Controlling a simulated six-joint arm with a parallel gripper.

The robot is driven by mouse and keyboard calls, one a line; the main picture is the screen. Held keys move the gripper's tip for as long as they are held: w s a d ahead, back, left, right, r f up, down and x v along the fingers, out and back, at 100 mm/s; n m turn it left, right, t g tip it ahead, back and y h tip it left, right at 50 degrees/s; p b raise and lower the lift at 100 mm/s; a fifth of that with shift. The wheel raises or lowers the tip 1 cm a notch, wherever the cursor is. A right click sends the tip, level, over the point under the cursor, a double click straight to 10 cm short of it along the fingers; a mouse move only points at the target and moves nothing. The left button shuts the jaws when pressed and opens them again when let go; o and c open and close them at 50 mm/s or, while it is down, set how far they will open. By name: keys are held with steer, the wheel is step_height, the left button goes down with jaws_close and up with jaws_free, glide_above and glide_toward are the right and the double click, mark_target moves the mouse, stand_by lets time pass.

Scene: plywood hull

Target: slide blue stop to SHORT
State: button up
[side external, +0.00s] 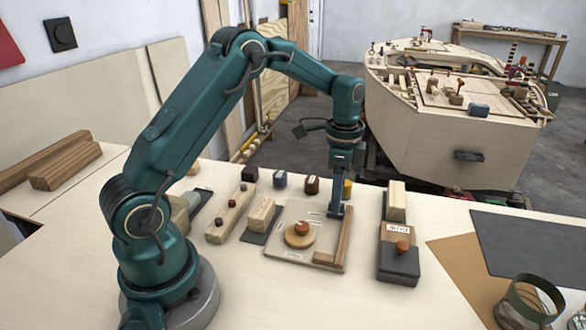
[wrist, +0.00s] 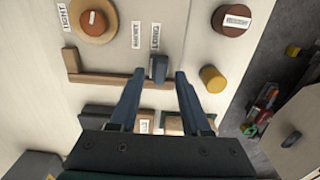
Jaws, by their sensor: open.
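The blue stop (wrist: 158,68) sits on the wooden rail (wrist: 115,80), in line with the LONG label (wrist: 155,36). The SHORT label (wrist: 136,34) lies just left of LONG in the wrist view. My gripper (wrist: 157,76) is open, with one fingertip on each side of the stop and visible gaps to it. In the side view my gripper (side external: 336,213) is down beside the L-shaped wooden fence (side external: 343,240) on the pale board (side external: 287,257). The stop cannot be made out there.
A round wooden dial (side external: 299,236) with a red-brown knob sits on the same board. A grey block with an orange-brown knob (side external: 402,247) stands to the right. Wooden blocks (side external: 262,215) stand left. A yellow cylinder (wrist: 213,79) is right of my fingers.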

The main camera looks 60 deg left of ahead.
steer(key=shift+f, duration=0.6)
steer(key=shift+c, duration=0.3)
jaws_close()
steer(key=shift+r, duration=0.1)
stand_by(0.7)
